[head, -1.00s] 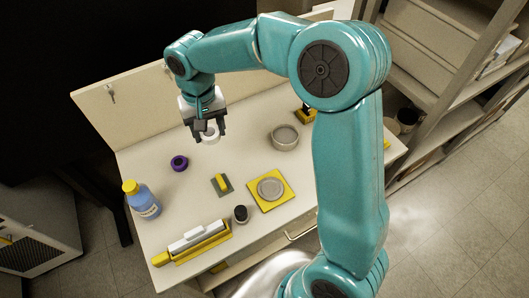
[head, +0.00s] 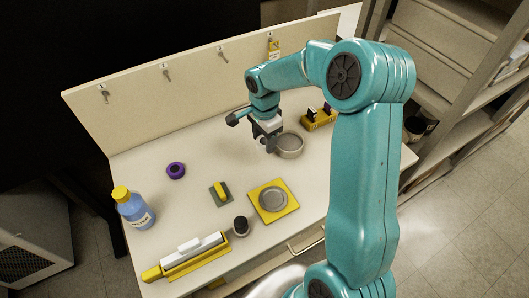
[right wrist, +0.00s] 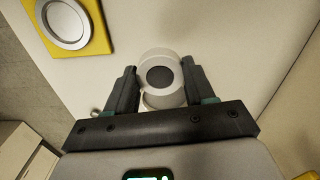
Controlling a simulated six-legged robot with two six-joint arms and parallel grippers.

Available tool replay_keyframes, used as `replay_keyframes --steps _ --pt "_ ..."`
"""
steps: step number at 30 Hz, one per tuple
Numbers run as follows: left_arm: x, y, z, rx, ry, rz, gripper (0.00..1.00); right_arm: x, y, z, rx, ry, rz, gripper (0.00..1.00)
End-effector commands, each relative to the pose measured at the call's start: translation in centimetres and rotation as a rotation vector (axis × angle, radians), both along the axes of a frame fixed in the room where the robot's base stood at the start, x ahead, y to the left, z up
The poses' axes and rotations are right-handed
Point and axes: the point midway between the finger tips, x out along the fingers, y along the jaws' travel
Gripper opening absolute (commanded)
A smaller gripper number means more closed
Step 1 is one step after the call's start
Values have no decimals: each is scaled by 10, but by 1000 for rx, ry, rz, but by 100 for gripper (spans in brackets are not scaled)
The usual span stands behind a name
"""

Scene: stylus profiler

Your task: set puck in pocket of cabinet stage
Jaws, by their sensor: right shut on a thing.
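My right gripper (head: 268,147) is over the back right of the table, just left of a round grey dish (head: 290,146) with a raised wall. In the right wrist view its fingers (right wrist: 160,84) are shut on a pale round puck (right wrist: 148,61) with a dark round centre. In the head view the puck is mostly hidden by the gripper. A yellow square plate (head: 292,205) with a round grey disc (head: 273,199) lies nearer the front, and shows at upper left in the right wrist view. I cannot tell which round piece is the stage pocket. My left gripper is out of view.
A purple ring (head: 175,170), a green pad with a yellow block (head: 220,190), a dark-topped jar (head: 241,226), a blue bottle (head: 136,209) and a yellow-and-white long tool (head: 190,256) stand on the table. A yellow holder (head: 318,121) is behind the dish. A hook board closes the back.

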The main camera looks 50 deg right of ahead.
Motion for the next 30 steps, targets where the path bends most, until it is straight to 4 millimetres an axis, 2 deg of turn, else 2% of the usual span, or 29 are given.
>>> replay_keyframes --steps 3,8,12,15,28,29,30 --pt "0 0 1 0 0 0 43 0 -1 -20 1 1 0 0" --pt "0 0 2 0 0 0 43 1 -2 -35 0 1 -1 0" --pt "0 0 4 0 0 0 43 1 -2 -58 1 3 1 0" --pt "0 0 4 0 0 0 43 1 -2 -69 1 1 -1 0" --pt "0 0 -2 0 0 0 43 1 -2 -75 0 -2 0 0" --pt "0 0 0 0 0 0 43 1 -2 -74 0 -1 0 63" --pt "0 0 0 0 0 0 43 1 -2 -73 0 -1 0 76"
